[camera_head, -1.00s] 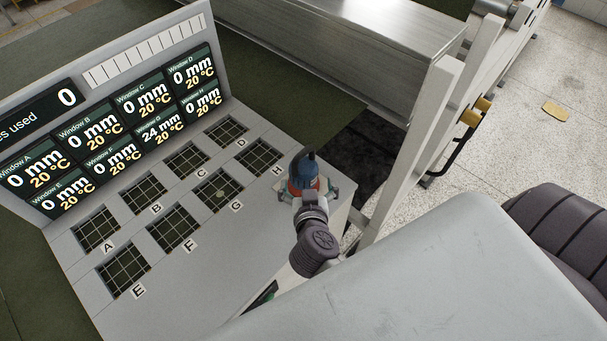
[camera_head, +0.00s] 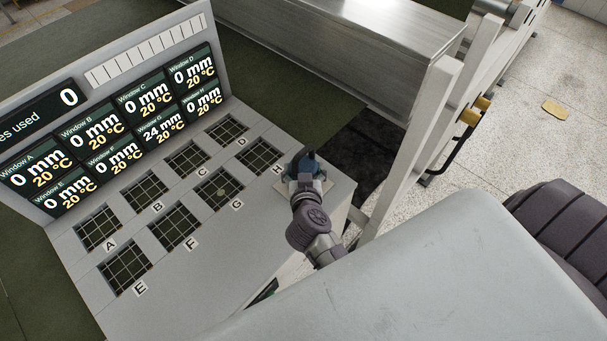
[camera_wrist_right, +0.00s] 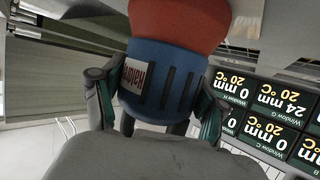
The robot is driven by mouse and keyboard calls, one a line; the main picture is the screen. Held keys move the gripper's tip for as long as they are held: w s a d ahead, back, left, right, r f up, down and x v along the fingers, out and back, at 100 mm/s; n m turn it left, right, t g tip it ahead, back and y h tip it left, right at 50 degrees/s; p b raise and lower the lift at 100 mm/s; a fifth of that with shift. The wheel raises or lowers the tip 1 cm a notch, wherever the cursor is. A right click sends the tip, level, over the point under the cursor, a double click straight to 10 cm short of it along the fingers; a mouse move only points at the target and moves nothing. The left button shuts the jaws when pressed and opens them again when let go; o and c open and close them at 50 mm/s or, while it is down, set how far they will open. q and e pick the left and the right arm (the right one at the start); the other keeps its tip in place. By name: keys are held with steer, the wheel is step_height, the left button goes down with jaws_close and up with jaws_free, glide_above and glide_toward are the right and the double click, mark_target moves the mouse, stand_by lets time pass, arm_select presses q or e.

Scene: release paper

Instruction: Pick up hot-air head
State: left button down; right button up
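The hot-air head (camera_head: 309,164) has a blue body with a red section and stands at the right end of the grey panel. My right gripper (camera_head: 305,184) is at it, with the arm hiding most of its lower part. In the right wrist view, the blue and red body of the hot-air head (camera_wrist_right: 165,75) fills the middle, with a white label and dark slots. The fingers of the right gripper (camera_wrist_right: 158,98) lie against both sides of the blue body, with no clear gap. The left gripper is not in view.
The grey panel (camera_head: 215,262) has several gridded windows marked A to H. A display board (camera_head: 120,110) stands behind it; Window G reads 24 mm, the others 0 mm. A white post (camera_head: 408,160) and a metal beam (camera_head: 400,50) stand right and behind.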

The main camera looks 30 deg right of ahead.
mark_target(304, 163)
steer(key=c, duration=0.8)
steer(key=shift+w+r, duration=0.15)
steer(key=shift+c, duration=0.7)
steer(key=shift+r, duration=0.85)
step_height(304, 163, up, 3)
steer(key=shift+d+f+p, duration=0.15)
steer(key=shift+p, duration=0.2)
steer(key=s+d+r, duration=0.1)
steer(key=d+r, duration=0.5)
steer(key=d, duration=0.5)
steer(key=shift+d+r, duration=0.25)
steer(key=shift+r, duration=0.05)
